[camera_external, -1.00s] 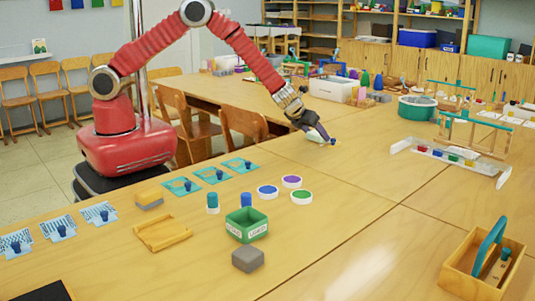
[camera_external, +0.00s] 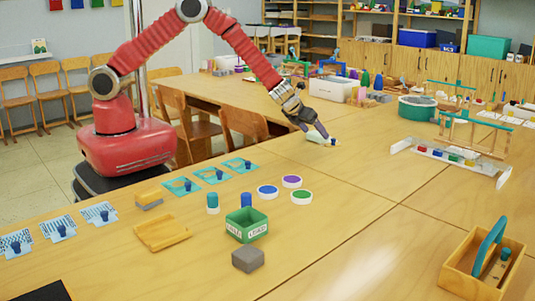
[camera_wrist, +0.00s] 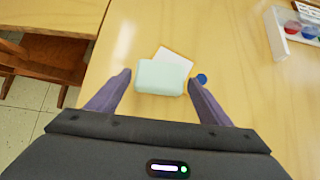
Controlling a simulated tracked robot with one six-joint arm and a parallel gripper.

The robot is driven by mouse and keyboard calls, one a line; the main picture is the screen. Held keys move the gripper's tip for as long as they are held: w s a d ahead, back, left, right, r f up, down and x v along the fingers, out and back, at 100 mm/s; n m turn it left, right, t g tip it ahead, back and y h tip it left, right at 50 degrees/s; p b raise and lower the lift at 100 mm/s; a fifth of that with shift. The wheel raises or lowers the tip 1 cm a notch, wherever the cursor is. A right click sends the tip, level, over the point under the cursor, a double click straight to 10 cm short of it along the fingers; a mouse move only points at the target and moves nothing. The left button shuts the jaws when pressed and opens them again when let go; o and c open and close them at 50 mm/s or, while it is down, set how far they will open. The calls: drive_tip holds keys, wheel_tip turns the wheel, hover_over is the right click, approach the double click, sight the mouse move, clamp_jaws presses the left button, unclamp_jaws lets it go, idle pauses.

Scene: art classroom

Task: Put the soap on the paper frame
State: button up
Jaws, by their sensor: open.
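The soap (camera_wrist: 158,78) is a pale mint, rounded block in the wrist view. It overlaps a white sheet with a yellowish edge, which looks like the paper frame (camera_wrist: 178,57). The soap covers the near part of the sheet, so I cannot tell how fully it rests on it. My gripper (camera_wrist: 159,90) is open, with one purple finger on each side of the soap and gaps between. In the external view my gripper (camera_external: 319,131) is low over the table, and the pale soap (camera_external: 315,137) is partly hidden by it.
A blue knob (camera_wrist: 201,78) is just right of the soap. A white rack with coloured pots (camera_external: 455,156) stands to the right. A green box (camera_external: 246,226), a wooden tray (camera_external: 163,233) and several discs are nearer the camera. A chair (camera_wrist: 48,65) is beside the table's left edge.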

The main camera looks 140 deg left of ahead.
drive_tip(key=v, duration=1)
idle(0.8)
drive_tip(key=w+d+r+m+t, duration=0.4)
drive_tip(key=w+d+r+m, duration=0.25)
drive_tip(key=w+r, duration=0.2)
drive_tip(key=w+d+r+m+t+h, duration=0.3)
drive_tip(key=d+r+m, duration=0.5)
drive_tip(key=d, duration=0.4)
drive_tip(key=w+d+r+m+t+h, duration=0.2)
drive_tip(key=w+d+r+m+t, duration=0.2)
drive_tip(key=d+r+m, duration=0.55)
drive_tip(key=s+d+m+g+h, duration=0.1)
drive_tip(key=s+d+m+h, duration=0.1)
drive_tip(key=s+d+m, duration=0.4)
drive_tip(key=s+d+m+h, duration=0.1)
drive_tip(key=d+m, duration=0.4)
drive_tip(key=d, duration=0.4)
drive_tip(key=s+d+m+g+h, duration=0.1)
drive_tip(key=s+d+m+h, duration=0.1)
drive_tip(key=s+d+m, duration=0.4)
drive_tip(key=s+d+f+m+g, duration=0.1)
drive_tip(key=s+d+f+m, duration=0.1)
drive_tip(key=s+m, duration=0.4)
drive_tip(key=s+d+f+m+g+y, duration=0.1)
drive_tip(key=s+d+f+m+g, duration=0.1)
drive_tip(key=s+m, duration=0.5)
drive_tip(key=s+d, duration=0.1)
drive_tip(key=s, duration=0.2)
drive_tip(key=shift+s+d, duration=0.15)
drive_tip(key=shift+s, duration=0.25)
